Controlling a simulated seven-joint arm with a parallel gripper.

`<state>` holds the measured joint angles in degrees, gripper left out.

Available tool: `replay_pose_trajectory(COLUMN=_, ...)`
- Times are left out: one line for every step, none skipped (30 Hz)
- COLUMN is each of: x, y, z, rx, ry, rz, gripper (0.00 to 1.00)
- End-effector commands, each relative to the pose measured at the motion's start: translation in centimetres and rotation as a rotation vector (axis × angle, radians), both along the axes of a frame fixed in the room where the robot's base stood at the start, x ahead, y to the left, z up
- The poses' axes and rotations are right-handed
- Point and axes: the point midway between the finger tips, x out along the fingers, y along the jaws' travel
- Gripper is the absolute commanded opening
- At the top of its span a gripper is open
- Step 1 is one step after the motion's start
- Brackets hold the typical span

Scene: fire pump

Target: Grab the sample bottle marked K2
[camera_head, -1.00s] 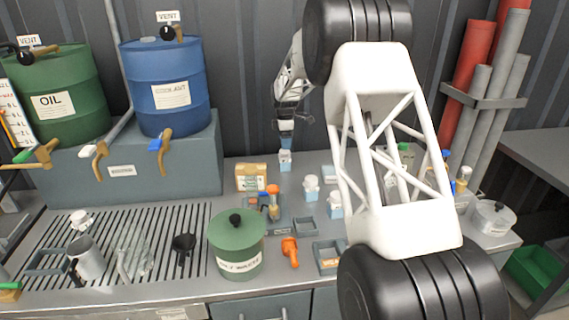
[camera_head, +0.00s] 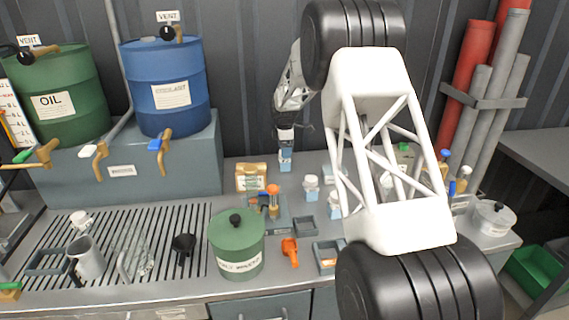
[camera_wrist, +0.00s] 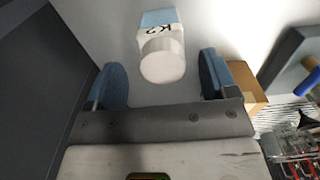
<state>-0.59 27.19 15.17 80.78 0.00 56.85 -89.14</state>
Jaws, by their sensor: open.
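The K2 sample bottle (camera_wrist: 163,52) has a white cap and a light blue body with "K2" on its label. In the wrist view it lies between my gripper's two blue fingertips (camera_wrist: 160,78), with gaps on both sides. My gripper is open and around or just above the cap; I cannot tell the exact height. In the head view my gripper (camera_head: 285,140) is at the back of the bench, directly over the bottle (camera_head: 285,160), whose cap is largely hidden by the gripper.
A cardboard box (camera_head: 251,178) stands left of the bottle. Two similar white-capped bottles (camera_head: 311,187) (camera_head: 334,205) stand to the right and front. A dark wall is close behind. A green waste pot (camera_head: 237,245) stands at the front.

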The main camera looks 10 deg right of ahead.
Motion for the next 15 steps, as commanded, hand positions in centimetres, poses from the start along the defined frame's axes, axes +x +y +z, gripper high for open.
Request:
replay_pose_trajectory(x=-0.1, y=0.0, z=-0.6, rx=0.0, ry=0.002, rz=0.0, gripper=0.79)
replay_pose_trajectory(x=-0.1, y=0.0, z=-0.9, rx=0.0, ry=0.002, rz=0.0, gripper=0.79)
replay_pose_trajectory(x=-0.2, y=0.1, z=-1.4, rx=0.0, ry=0.001, rz=0.0, gripper=0.79)
replay_pose_trajectory(x=-0.2, y=0.1, z=-1.7, rx=0.0, ry=0.001, rz=0.0, gripper=0.79)
replay_pose_trajectory(x=-0.3, y=0.1, z=-2.1, rx=0.0, ry=0.001, rz=0.0, gripper=0.79)
replay_pose_trajectory(x=-0.3, y=0.1, z=-2.6, rx=0.0, ry=0.001, rz=0.0, gripper=0.79)
replay_pose_trajectory(x=-0.3, y=0.1, z=-2.9, rx=0.0, ry=0.002, rz=0.0, gripper=0.79)
replay_pose_trajectory(x=-0.3, y=0.1, z=-3.2, rx=0.0, ry=0.002, rz=0.0, gripper=0.79)
replay_pose_trajectory(x=-0.3, y=0.1, z=-3.5, rx=0.0, ry=0.002, rz=0.0, gripper=0.79)
replay_pose_trajectory(x=-0.3, y=0.1, z=-3.7, rx=0.0, ry=0.001, rz=0.0, gripper=0.79)
replay_pose_trajectory(x=-0.3, y=0.1, z=-3.8, rx=0.0, ry=0.001, rz=0.0, gripper=0.79)
replay_pose_trajectory(x=-0.3, y=0.1, z=-4.0, rx=0.0, ry=0.001, rz=0.0, gripper=0.79)
replay_pose_trajectory(x=-0.3, y=0.1, z=-4.0, rx=0.0, ry=0.0, rz=0.0, gripper=0.79)
replay_pose_trajectory(x=-0.3, y=0.1, z=-4.1, rx=0.0, ry=0.0, rz=0.0, gripper=0.79)
replay_pose_trajectory(x=-0.3, y=0.1, z=-4.1, rx=0.0, ry=0.0, rz=0.0, gripper=0.79)
